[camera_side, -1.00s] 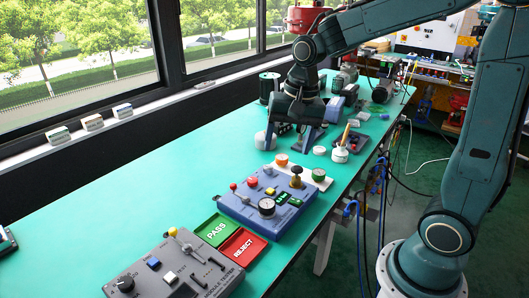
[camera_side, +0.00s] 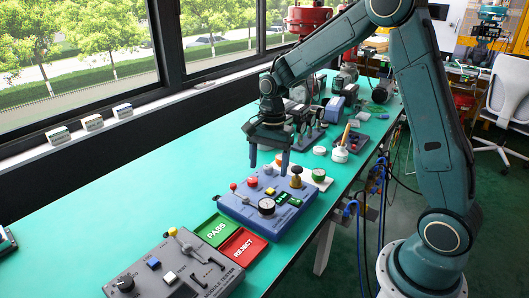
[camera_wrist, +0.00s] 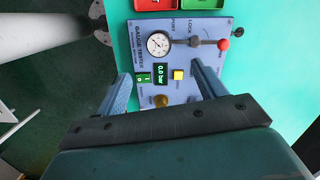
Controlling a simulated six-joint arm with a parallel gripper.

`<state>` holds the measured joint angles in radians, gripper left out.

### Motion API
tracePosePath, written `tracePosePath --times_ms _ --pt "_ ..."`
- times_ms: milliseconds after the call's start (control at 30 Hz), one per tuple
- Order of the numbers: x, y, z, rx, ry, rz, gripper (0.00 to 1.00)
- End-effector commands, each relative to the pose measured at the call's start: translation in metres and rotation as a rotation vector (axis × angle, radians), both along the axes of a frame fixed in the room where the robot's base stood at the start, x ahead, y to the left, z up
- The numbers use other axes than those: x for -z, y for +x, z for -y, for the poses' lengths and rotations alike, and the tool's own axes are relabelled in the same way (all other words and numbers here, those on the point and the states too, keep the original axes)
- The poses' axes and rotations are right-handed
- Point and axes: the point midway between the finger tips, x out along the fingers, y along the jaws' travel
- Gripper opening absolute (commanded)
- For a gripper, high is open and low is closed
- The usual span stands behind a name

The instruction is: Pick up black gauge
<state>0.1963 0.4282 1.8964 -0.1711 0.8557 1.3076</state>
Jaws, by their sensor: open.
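The black gauge (camera_side: 266,207) is a small round dial with a black rim and white face. It sits on the blue gauge tester (camera_side: 238,208), near its front edge. In the wrist view the gauge (camera_wrist: 158,44) shows near the top of the tester panel (camera_wrist: 130,45), beyond my fingertips. My gripper (camera_side: 268,168) points down above the far part of the tester, behind the gauge and apart from it. Its two fingers are spread and empty; in the wrist view my gripper (camera_wrist: 158,80) frames the green display and yellow button.
The tester carries a red-knobbed lever (camera_side: 233,187) and a brass-coloured knob (camera_side: 296,176). Green PASS (camera_side: 216,229) and red REJECT (camera_side: 242,246) trays lie in front. A grey module tester (camera_side: 175,268) is nearer.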

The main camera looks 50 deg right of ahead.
Motion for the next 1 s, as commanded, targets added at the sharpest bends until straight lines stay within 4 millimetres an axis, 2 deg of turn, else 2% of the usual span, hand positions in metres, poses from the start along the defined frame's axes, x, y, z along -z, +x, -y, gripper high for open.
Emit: tracePosePath --times_ms 167,600,1000 --pt "0.015 -0.001 -0.002 -0.001 0.001 -0.004 0.70" --pt "0.075 -0.003 -0.009 -0.002 0.000 -0.003 0.70" --pt "0.085 -0.003 -0.010 -0.002 0.000 -0.001 0.70"
